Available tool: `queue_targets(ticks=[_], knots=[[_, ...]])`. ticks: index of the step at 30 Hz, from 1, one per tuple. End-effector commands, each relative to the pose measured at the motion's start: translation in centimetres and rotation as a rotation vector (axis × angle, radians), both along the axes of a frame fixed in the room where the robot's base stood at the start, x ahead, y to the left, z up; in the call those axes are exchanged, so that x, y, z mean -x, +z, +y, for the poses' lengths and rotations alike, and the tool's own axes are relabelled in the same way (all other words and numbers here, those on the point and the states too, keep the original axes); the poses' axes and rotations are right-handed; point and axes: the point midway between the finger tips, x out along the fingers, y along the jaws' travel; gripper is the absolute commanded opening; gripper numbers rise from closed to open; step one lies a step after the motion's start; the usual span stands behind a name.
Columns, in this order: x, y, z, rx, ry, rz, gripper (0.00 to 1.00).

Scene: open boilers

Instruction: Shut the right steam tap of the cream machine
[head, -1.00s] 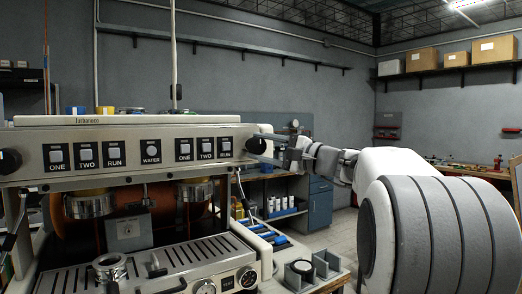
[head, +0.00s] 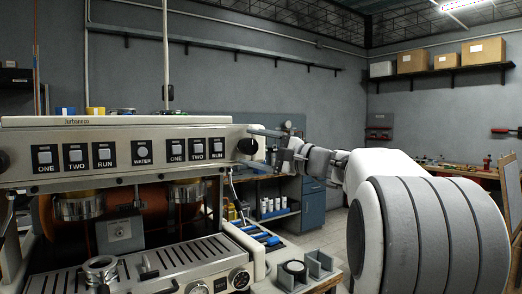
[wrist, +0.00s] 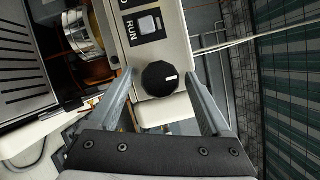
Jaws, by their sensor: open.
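The cream machine (head: 120,127) stands at the left in the head view. Its right steam tap is a black knob (head: 247,146) at the right end of the front panel, beside a RUN button. In the wrist view the black knob (wrist: 159,78) shows a white mark pointing right. My gripper (head: 264,143) is open at the knob. In the wrist view the fingers of my gripper (wrist: 161,82) lie on either side of the knob, with a gap on both sides. Whether the fingertips reach past its face is hard to tell.
Another black knob (head: 3,161) sits at the panel's left end. A blue cabinet (head: 313,203) and shelf with white bottles stand behind. A bench (head: 450,170) is at the right.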

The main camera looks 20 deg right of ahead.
Motion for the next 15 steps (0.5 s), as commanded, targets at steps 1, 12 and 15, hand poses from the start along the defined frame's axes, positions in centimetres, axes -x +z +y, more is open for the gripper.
queue_targets(ticks=[1, 12, 15], knots=[[0.2, 0.0, -0.2, 0.001, -0.001, 0.000, 0.82], [6.1, -0.9, -4.0, 0.000, -0.006, 0.000, 0.82], [8.2, -1.2, -5.4, 0.000, -0.006, 0.000, 0.82]])
